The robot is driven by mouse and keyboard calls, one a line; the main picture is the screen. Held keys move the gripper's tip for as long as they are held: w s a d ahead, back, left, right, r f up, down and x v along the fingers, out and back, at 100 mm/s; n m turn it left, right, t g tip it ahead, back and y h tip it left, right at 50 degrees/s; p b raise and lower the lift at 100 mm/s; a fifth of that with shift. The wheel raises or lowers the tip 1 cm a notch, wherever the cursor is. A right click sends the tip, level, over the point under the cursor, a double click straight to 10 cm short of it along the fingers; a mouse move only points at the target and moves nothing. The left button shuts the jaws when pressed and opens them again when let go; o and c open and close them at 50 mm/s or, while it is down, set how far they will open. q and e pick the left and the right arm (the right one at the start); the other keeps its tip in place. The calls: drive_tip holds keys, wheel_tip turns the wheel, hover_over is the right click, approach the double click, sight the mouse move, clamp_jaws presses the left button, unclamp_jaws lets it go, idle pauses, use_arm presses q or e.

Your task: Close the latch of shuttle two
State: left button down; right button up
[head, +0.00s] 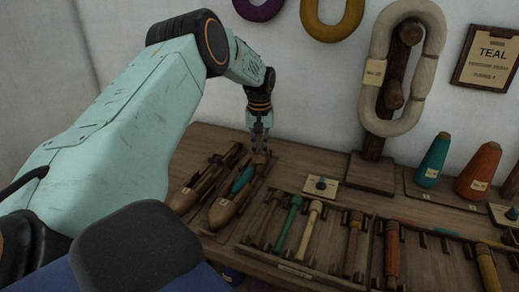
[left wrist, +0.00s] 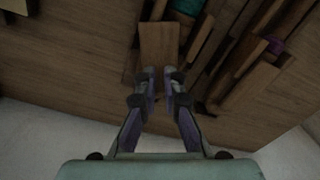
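Two wooden shuttles lie side by side on the bench in the head view. The right one (head: 226,208) holds a teal pirn (head: 242,179); the left one (head: 187,199) lies beside it. I see no number on either. My left gripper (head: 260,152) points down at the far end of the teal shuttle, over a small wooden flap that looks like its latch. In the left wrist view the flap (left wrist: 158,42) stands just beyond the fingertips (left wrist: 161,76). A narrow gap shows between the fingertips, and the flap is wider than that gap. Contact is unclear. My right gripper is out of view.
A rack (head: 297,268) with several coloured pirns lies right of the shuttles. A small plate with a dark knob (head: 321,185) sits behind it. A wooden stand (head: 371,174) with a hanging skein (head: 379,68) and thread cones (head: 433,161) stand farther back near the wall.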

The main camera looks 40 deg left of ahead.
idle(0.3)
use_arm(q)
drive_tip(key=m+p, duration=0.1)
drive_tip(key=p, duration=0.1)
drive_tip(key=shift+r+m+p, duration=0.2)
drive_tip(key=shift+m+p, duration=0.55)
drive_tip(key=shift+m, duration=0.15)
drive_tip(key=shift+f+m+p, duration=0.2)
drive_tip(key=shift+m+p, duration=0.25)
drive_tip(key=shift+m, duration=0.45)
drive_tip(key=c, duration=1.8)
unclamp_jaws()
drive_tip(key=shift+o, duration=0.2)
wheel_tip(320, 180, up, 12)
